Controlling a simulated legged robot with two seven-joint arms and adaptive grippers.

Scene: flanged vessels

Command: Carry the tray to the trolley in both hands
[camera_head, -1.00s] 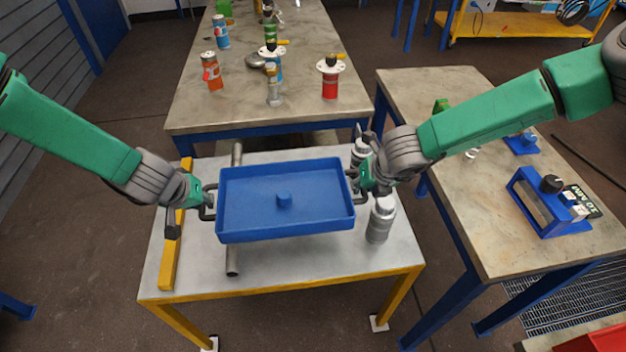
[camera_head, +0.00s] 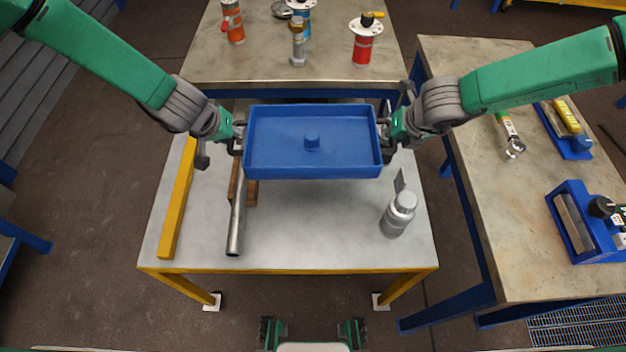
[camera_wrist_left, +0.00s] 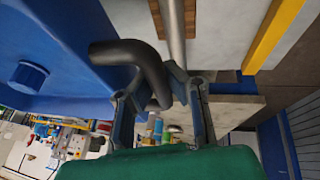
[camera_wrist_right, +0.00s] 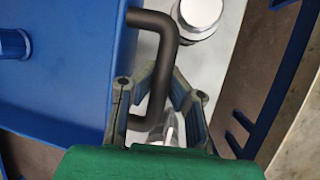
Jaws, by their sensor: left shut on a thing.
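The blue tray (camera_head: 275,160), with a small round knob in its middle, is level over the far part of the white-topped table. My left gripper (camera_head: 237,136) is shut on its left dark handle; the handle (camera_wrist_left: 135,55) passes between the fingers in the left wrist view. My right gripper (camera_head: 387,133) is at the right handle, and in the right wrist view its fingers close around the handle (camera_wrist_right: 158,30). The tray looks empty apart from the knob. A yellow edge (camera_head: 570,3) at the top right may be the trolley; most of it is out of view.
On the white-topped table (camera_head: 310,235) are a yellow bar (camera_head: 177,200), a metal pipe (camera_head: 236,215) on a wooden block, and a silver bottle (camera_head: 398,214). A stone-topped table (camera_head: 330,70) with flanged vessels stands beyond the tray. Another table (camera_head: 500,220) with fixtures stands at right.

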